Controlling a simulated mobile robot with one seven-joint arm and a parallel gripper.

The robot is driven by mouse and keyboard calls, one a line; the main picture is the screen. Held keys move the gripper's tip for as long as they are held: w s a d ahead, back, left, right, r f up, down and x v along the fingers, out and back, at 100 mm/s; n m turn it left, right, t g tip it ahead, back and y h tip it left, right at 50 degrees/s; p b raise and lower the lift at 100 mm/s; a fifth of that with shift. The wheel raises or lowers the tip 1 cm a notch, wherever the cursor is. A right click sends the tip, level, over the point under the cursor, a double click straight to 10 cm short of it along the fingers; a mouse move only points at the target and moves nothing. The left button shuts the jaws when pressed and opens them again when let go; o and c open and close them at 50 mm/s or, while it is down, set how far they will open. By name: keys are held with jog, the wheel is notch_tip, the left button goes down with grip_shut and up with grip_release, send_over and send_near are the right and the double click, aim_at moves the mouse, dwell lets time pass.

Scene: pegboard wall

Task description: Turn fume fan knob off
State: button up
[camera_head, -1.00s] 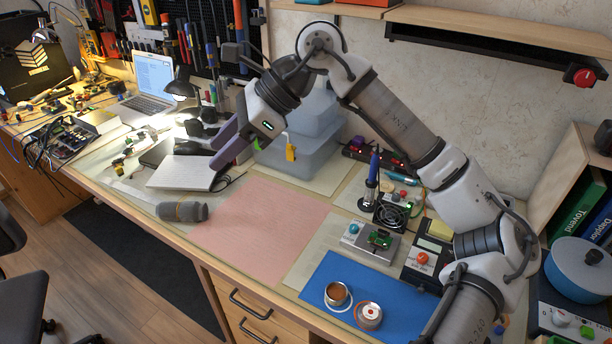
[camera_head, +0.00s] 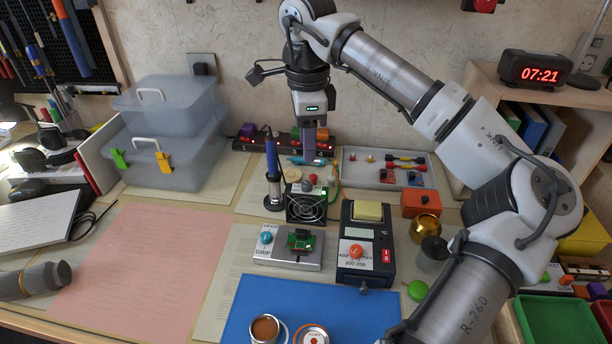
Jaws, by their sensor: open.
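A small black fan (camera_head: 305,205) with a round grille stands on the bench, behind a grey box with a green circuit board. A small red round part (camera_head: 312,179) shows at the fan's top; it may be its knob, but its setting is too small to read. My gripper (camera_head: 308,158) points down above and behind the fan, apart from it. It is open and empty, seen edge-on, so its fingers overlap in the view.
A soldering iron (camera_head: 272,172) stands upright left of the fan. A black station (camera_head: 366,250) with an orange knob is to the right, and a teal-knobbed grey box (camera_head: 286,258) is in front. A power strip (camera_head: 242,143) lies behind. The pink mat (camera_head: 140,265) is clear.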

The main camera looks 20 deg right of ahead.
aim_at(307, 183)
notch_tip(307, 183, down, 9)
jog(key=shift+f, duration=0.15)
grip_shut()
dwell(0.4)
jog(key=shift+n, duration=0.4)
jog(key=shift+w+f+n+b, duration=0.1)
jog(key=shift+n+b, duration=0.5)
jog(key=shift+n, duration=0.4)
jog(key=n+b, duration=0.1)
jog(key=n, duration=0.1)
jog(key=shift+n, duration=0.3)
jog(key=n+b, duration=0.1)
jog(key=n, duration=0.5)
jog(key=shift+n, duration=0.4)
